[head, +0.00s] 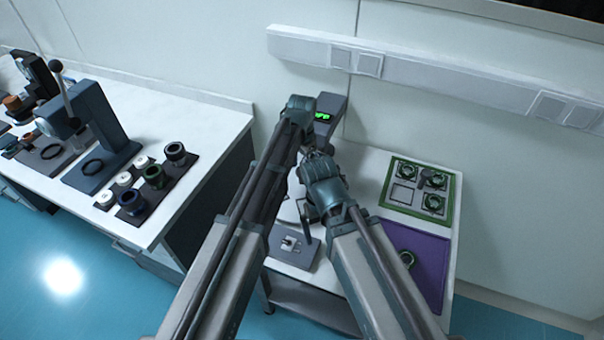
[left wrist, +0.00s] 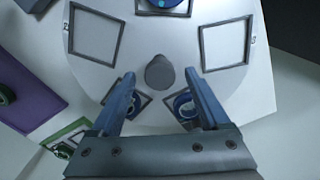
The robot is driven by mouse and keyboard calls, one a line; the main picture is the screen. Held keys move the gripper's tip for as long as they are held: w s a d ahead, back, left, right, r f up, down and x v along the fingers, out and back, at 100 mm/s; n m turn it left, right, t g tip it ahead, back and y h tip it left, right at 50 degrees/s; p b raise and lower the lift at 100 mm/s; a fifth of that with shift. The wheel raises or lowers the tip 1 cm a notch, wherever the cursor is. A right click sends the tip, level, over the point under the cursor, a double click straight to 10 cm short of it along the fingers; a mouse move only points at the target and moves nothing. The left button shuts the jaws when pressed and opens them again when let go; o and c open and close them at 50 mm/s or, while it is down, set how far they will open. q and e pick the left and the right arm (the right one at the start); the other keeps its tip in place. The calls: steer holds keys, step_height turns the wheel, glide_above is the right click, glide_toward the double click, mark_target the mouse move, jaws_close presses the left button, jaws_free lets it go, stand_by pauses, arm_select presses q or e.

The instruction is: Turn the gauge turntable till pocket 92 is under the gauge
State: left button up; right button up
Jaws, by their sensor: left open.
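The gauge turntable (left wrist: 110,78) is a pale disc with square framed pockets and a grey central knob (left wrist: 159,72). In the head view my arms hide most of it. My left gripper (left wrist: 160,76) is open, its blue fingers over the disc and their tips on either side of the knob; contact cannot be told. One pocket near the right finger holds a blue ring (left wrist: 184,103); another blue part lies in the top pocket. Pocket numbers are unreadable. The gauge (head: 331,105) has a lit green display behind the arms. My right gripper (head: 306,222) hangs in front of the turntable, its jaws unclear.
A green-edged tray (head: 450,203) with several parts and a purple mat (head: 428,245) with a dark-green ring lie right of the turntable. A grey plate (head: 299,255) with a small fitting is in front. The left bench (head: 215,120) carries a press and several rings.

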arm_select(q)
steer(key=shift+f, duration=0.15)
steer(key=shift+c, duration=0.2)
jaws_close()
stand_by(1.2)
